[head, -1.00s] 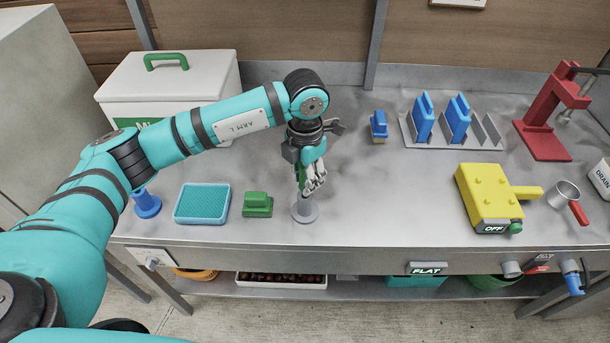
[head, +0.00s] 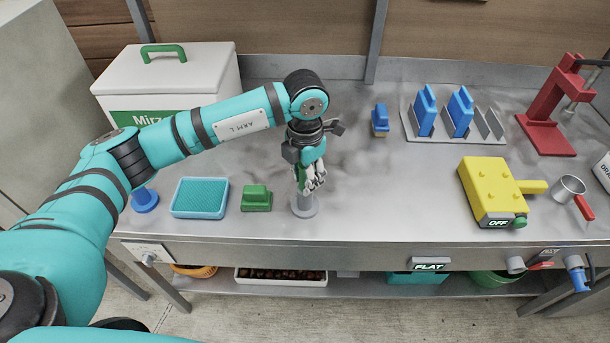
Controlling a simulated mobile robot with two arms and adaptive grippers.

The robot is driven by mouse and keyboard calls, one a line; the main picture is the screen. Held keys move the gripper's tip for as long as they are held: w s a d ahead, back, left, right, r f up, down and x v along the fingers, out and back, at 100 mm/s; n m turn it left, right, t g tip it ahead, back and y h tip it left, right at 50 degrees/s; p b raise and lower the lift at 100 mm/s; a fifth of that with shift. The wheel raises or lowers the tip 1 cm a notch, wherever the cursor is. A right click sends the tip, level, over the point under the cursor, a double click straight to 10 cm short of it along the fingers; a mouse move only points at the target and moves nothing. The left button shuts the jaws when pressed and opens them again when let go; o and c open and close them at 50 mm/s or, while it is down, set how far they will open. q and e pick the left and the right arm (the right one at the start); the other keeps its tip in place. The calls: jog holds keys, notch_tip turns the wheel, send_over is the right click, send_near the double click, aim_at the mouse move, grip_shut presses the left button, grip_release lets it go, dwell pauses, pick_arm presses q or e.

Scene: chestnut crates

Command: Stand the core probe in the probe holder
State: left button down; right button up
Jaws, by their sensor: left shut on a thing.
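My left gripper (head: 311,182) points down over the front middle of the bench, shut on the core probe. Only a bit of green (head: 301,178), which looks like the probe's handle, shows beside the fingers. The grey probe holder (head: 304,209), an upright tube on a round base, stands directly below the fingers near the bench's front edge. The fingers hide its top, so I cannot tell whether the probe's tip is inside it. My right gripper is not in view.
Left of the holder are a green block (head: 257,199), a teal tray (head: 200,198) and a blue knob-shaped thing (head: 145,201). A white cooler (head: 168,83) stands behind. A blue-topped block (head: 380,121), a rack (head: 448,137) and a yellow device (head: 490,190) are to the right.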

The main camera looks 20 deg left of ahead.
pick_arm(q)
jog(key=shift+f+b, duration=0.3)
jog(key=shift+f, duration=0.1)
jog(key=c, duration=0.9)
grip_release()
notch_tip(320, 180, up, 12)
jog(key=shift+r, duration=0.1)
